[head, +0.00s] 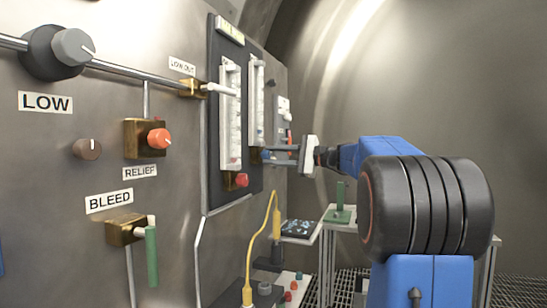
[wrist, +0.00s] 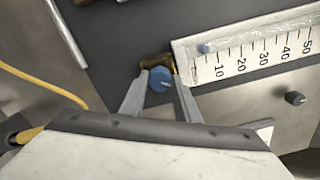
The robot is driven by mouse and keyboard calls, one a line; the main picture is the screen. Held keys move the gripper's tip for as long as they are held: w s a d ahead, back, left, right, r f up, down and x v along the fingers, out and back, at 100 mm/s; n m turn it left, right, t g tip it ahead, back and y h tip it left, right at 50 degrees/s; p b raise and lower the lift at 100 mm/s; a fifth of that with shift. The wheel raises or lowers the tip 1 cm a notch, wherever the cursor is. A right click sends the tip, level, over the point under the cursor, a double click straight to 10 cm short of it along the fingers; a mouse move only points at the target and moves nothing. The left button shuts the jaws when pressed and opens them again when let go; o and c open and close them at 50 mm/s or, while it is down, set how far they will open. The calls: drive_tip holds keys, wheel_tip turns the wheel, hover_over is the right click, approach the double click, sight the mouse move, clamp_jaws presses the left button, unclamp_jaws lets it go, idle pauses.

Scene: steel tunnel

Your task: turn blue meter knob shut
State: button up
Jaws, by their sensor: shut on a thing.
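The blue meter knob (wrist: 160,79) sits on a brass block (wrist: 156,62) at the low end of a white flow meter (wrist: 250,47) in the wrist view. My gripper (wrist: 160,85) has its two fingers around the knob, one on each side, and is shut on it. In the head view my gripper (head: 272,155) reaches from the right to the foot of the farther meter (head: 256,100) on the dark panel. The knob is mostly hidden there. A small blue float (wrist: 206,48) shows in the meter below the 10 mark.
A nearer meter (head: 230,116) has a red knob (head: 242,180) at its foot. A yellow cable (head: 262,238) hangs below the panel. A dark knob (wrist: 295,98) is on the wall beside the scale. A stand with a green lever (head: 340,200) is at the right.

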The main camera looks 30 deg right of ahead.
drive_tip(key=shift+f+n, duration=0.1)
drive_tip(key=shift+n, duration=0.5)
drive_tip(key=o, duration=1)
drive_tip(key=shift+o, duration=0.2)
drive_tip(key=v, duration=1.7)
drive_tip(key=shift+s+d, duration=0.2)
